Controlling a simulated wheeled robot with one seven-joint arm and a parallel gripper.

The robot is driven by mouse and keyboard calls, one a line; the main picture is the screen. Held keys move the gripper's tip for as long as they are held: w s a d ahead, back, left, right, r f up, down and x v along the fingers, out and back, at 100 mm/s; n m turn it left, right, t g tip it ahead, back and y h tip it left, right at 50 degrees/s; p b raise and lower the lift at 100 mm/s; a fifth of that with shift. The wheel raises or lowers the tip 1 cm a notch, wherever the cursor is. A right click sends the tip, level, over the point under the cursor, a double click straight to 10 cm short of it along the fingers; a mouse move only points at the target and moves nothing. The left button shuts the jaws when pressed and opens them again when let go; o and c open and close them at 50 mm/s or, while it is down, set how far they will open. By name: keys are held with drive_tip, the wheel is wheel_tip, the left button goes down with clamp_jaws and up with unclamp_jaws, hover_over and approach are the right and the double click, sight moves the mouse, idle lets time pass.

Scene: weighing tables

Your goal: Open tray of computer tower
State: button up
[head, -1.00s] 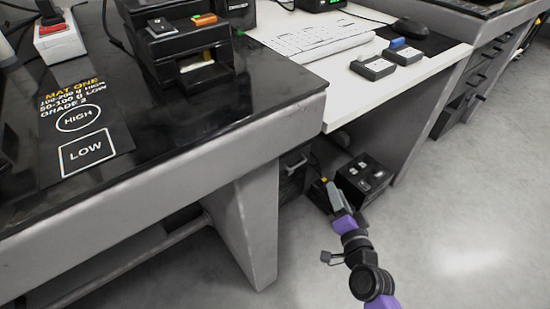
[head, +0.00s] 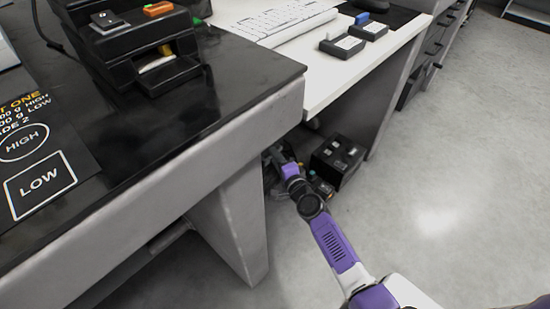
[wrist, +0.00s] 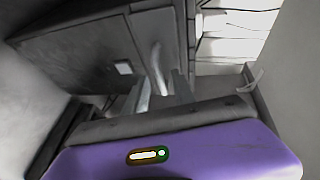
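The computer tower (wrist: 85,60) fills the upper left of the wrist view as a dark grey box, seen very close. It has a small pale square button (wrist: 123,67) and a curved light handle (wrist: 157,62) on its front. My gripper (wrist: 163,98) points at that front. Its two fingers are apart, one on each side of the handle's lower end; I cannot tell whether they touch it. In the head view my gripper (head: 279,158) reaches under the white desk, and my arm and the desk hide most of the tower. No opened tray shows.
A black box (head: 338,160) with pale marks on top stands on the floor right of my gripper. The grey table leg (head: 235,225) is close on the left. The white desk (head: 340,85) overhangs. The floor to the right is clear.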

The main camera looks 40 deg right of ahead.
drive_tip(key=shift+w+d+f, duration=0.1)
drive_tip(key=shift+w+d, duration=0.1)
drive_tip(key=shift+w, duration=0.25)
drive_tip(key=shift+c, duration=0.2)
clamp_jaws()
drive_tip(key=shift+a, duration=0.1)
idle(0.9)
